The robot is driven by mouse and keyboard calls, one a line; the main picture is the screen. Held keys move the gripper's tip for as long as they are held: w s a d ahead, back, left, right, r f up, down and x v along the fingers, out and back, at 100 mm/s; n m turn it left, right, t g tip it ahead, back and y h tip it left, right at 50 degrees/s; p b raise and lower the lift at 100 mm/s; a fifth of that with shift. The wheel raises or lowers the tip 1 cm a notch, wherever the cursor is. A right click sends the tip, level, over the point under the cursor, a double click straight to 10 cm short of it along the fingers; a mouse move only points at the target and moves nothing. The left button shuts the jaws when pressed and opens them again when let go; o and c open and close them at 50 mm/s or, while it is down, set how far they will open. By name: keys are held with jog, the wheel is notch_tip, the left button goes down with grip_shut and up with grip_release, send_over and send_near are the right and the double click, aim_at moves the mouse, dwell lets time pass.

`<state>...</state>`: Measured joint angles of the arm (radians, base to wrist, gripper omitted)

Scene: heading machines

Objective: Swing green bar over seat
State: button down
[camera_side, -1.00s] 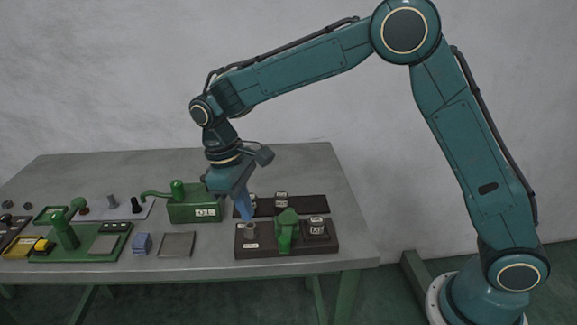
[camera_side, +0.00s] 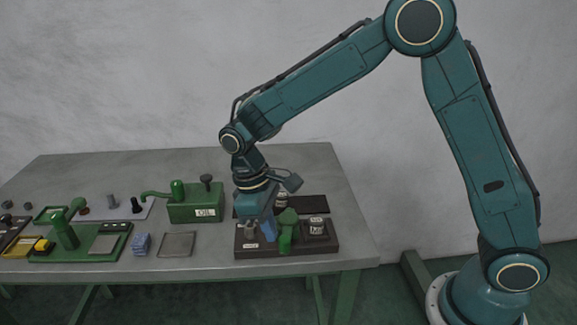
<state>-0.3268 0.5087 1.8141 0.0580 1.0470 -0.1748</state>
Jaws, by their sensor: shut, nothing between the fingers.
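The green bar (camera_side: 286,232) stands near the middle of a dark base block (camera_side: 290,252) at the table's front right. A grey cylindrical seat (camera_side: 249,231) sits on the base's left part, partly hidden by my gripper. My gripper (camera_side: 269,236) points down, shut and empty, with its blue fingertips between the seat and the bar, close to the bar's left side. I cannot tell whether the fingertips touch the bar.
A dark block with a pale label (camera_side: 317,226) stands right of the bar. A green oil box (camera_side: 195,205) with a spout is to the left. A grey plate (camera_side: 177,244), a blue block (camera_side: 142,244) and a green stand (camera_side: 67,235) lie farther left. The front table strip is clear.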

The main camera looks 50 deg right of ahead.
aim_at(289, 239)
jog(key=shift+s+d+n, duration=0.15)
jog(key=shift+s+n, duration=0.25)
jog(key=shift+n, duration=0.2)
dwell(0.3)
jog(key=shift+s+d+n, duration=0.2)
jog(key=shift+s+n, duration=0.3)
jog(key=shift+n, duration=0.1)
jog(key=shift+s+d+n+t+h, duration=0.2)
jog(key=shift+s+d+n, duration=0.1)
jog(key=shift+s+n, duration=0.25)
jog(key=shift+s+d+n+t+h, duration=0.2)
jog(key=shift+s+d+n, duration=0.1)
jog(key=shift+n, duration=0.35)
jog(key=s+d+n+t, duration=0.1)
jog(key=d+n, duration=0.2)
jog(key=n, duration=0.1)
jog(key=s+d+n, duration=0.1)
jog(key=d+n, duration=0.2)
jog(key=n, duration=0.1)
jog(key=s+d+n+t, duration=0.1)
jog(key=d+n, duration=0.2)
jog(key=n, duration=0.1)
jog(key=shift+d+n+t, duration=0.25)
jog(key=shift+n+t, duration=0.05)
jog(key=shift+w+d, duration=0.2)
jog(key=shift+d, duration=0.3)
jog(key=shift+w+d, duration=0.2)
jog(key=shift+d, duration=0.4)
